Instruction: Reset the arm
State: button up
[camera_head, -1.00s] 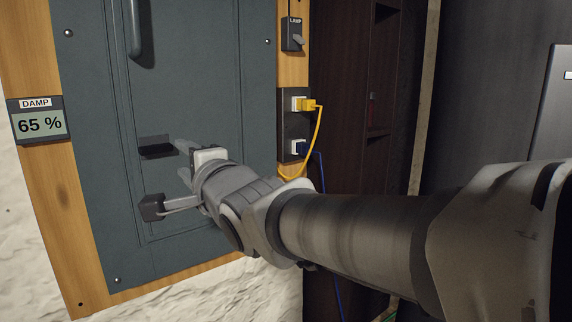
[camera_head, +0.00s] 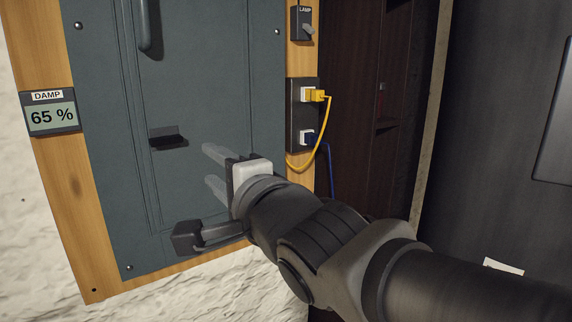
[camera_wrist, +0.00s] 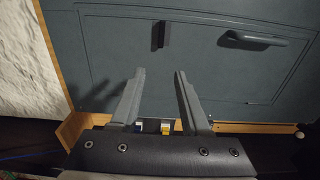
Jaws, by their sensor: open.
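My gripper (camera_head: 208,167) is open and empty in front of the lower right part of a grey-blue panel door (camera_head: 205,85). In the wrist view the two fingers of my gripper (camera_wrist: 160,76) stand apart with nothing between them, and the panel (camera_wrist: 215,60) lies beyond their tips. My arm reaches in from the lower right in the head view and covers the panel's lower right corner.
A bar handle (camera_head: 147,25) and a dark ledge (camera_head: 169,137) stick out from the panel. A damp display (camera_head: 51,113) reads 65 %. A lamp switch (camera_head: 303,24) sits above an outlet plate with a yellow plug (camera_head: 317,96) and a blue plug (camera_head: 307,139).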

jog(key=d+f+n+g+h, duration=0.1)
jog(key=d+f+n+h, duration=0.1)
jog(key=d+f+h, duration=0.45)
jog(key=d+f+n+g+h, duration=0.15)
jog(key=d+f, duration=0.25)
jog(key=d, duration=0.6)
jog(key=s+d+f+n+g+h, duration=0.4)
jog(key=s+d+f+n+g, duration=0.25)
jog(key=s+d+f, duration=0.45)
notch_tip(320, 180, up, 14)
jog(key=p, duration=1.3)
jog(key=shift+s+r+t, duration=0.15)
jog(key=shift+s+t, duration=0.25)
